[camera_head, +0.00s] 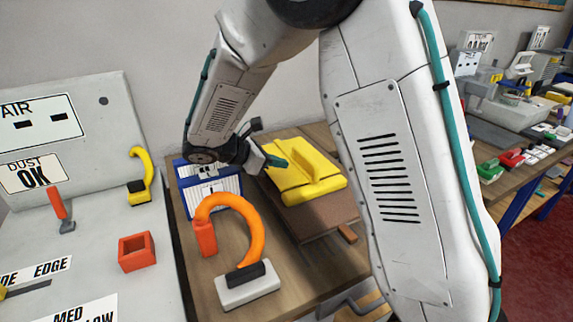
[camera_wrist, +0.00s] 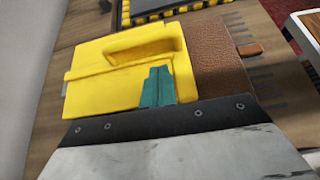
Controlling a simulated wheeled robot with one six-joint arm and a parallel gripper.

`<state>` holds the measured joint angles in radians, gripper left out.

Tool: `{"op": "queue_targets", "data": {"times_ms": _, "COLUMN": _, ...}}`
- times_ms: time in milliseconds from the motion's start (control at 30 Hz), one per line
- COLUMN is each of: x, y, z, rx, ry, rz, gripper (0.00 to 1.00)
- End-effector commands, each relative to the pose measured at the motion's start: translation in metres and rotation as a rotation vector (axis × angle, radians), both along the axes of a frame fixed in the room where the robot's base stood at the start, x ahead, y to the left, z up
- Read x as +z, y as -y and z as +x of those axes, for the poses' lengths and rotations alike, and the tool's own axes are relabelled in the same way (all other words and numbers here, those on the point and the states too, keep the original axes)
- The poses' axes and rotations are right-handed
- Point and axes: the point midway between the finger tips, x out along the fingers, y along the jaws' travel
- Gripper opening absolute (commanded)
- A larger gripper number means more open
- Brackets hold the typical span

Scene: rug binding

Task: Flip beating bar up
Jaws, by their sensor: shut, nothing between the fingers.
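The only bar-like part I see is the raised yellow ridge (camera_head: 312,172) on a yellow block (camera_head: 297,197). The block rests on a brown textured slab on the wooden bench. It also shows in the wrist view as a yellow plate (camera_wrist: 100,95) with a raised loop or handle (camera_wrist: 145,45). I cannot tell whether this is the beating bar. My gripper (camera_head: 277,161) has teal fingertips, shut and empty, at the left edge of the yellow block. In the wrist view the teal fingertips (camera_wrist: 158,88) appear over the block's near side; contact cannot be told.
An orange hooped tool on a white base (camera_head: 248,290) stands in front. A blue-framed white panel (camera_head: 212,197) is behind it. A grey panel with a red box (camera_head: 137,252) and a yellow hook (camera_head: 143,180) is at left. A second bench with small parts is at right.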

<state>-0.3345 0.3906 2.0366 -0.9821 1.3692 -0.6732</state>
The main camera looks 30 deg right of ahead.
Motion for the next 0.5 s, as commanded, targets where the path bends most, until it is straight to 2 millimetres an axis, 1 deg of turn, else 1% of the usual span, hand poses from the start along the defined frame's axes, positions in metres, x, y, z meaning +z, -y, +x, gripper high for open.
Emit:
{"op": "queue_targets", "data": {"times_ms": 100, "x": -0.011, "y": 0.020, "z": -0.001, "rx": -0.004, "ry": -0.003, "rz": -0.001, "gripper": 0.00}}
{"op": "queue_targets", "data": {"times_ms": 300, "x": -0.030, "y": 0.051, "z": -0.001, "rx": -0.004, "ry": -0.003, "rz": 0.000, "gripper": 0.00}}
{"op": "queue_targets", "data": {"times_ms": 400, "x": -0.036, "y": 0.062, "z": -0.001, "rx": -0.004, "ry": -0.001, "rz": 0.000, "gripper": 0.00}}
{"op": "queue_targets", "data": {"times_ms": 500, "x": -0.041, "y": 0.069, "z": 0.000, "rx": -0.002, "ry": 0.000, "rz": 0.000, "gripper": 0.00}}
